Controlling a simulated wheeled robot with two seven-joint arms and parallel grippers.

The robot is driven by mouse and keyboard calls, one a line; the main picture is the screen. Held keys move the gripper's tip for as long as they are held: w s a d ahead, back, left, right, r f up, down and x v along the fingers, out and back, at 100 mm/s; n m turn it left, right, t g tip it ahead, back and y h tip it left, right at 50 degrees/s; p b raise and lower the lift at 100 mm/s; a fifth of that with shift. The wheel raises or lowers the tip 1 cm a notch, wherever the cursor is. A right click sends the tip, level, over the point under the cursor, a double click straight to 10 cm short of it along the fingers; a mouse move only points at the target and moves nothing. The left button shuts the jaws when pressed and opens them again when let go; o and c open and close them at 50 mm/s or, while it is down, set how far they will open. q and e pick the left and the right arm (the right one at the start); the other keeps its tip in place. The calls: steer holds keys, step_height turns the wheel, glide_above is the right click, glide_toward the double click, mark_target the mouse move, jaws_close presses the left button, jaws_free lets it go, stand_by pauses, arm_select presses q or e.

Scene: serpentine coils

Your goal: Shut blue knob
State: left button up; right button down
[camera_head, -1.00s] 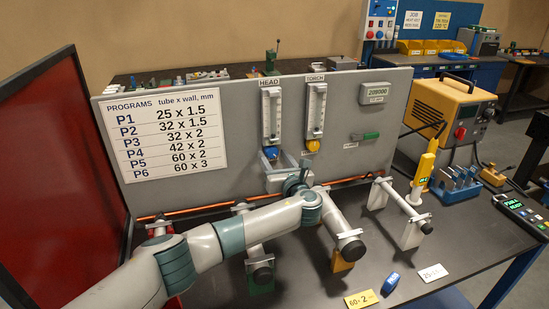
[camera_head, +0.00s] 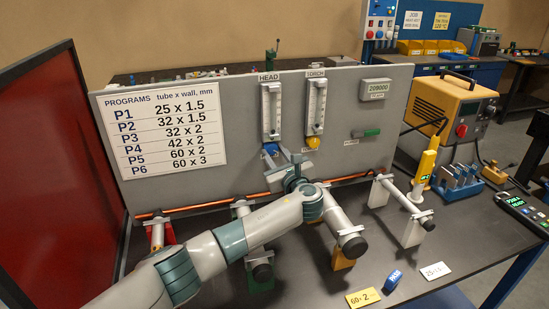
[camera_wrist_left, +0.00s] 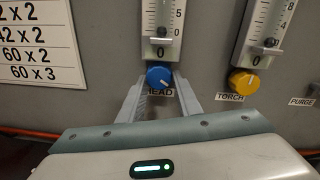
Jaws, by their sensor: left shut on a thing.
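The blue knob (camera_wrist_left: 160,76) sits under the HEAD flow tube (camera_wrist_left: 162,18) on the grey panel, with a white pointer line on its face. In the head view the knob (camera_head: 270,149) is partly covered by my left gripper (camera_head: 276,152). In the left wrist view the two fingers of the left gripper (camera_wrist_left: 160,84) reach up to the knob, one on each side, and are shut on it. The float in the HEAD tube is low, near the 0 mark. My right gripper is not in view.
A yellow knob (camera_wrist_left: 243,82) sits right of the blue one, under the TORCH tube (camera_head: 315,105). A copper tube (camera_head: 225,203) runs along the panel's foot over several grey stands. A red panel (camera_head: 60,170) stands at the left. A yellow-handled tool (camera_head: 426,165) stands at the right.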

arm_select(q)
steer(key=shift+n+b, duration=0.9)
steer(key=shift+n, duration=0.8)
steer(key=o, duration=1)
steer(key=shift+o, duration=0.2)
steer(key=shift+s+d, duration=0.15)
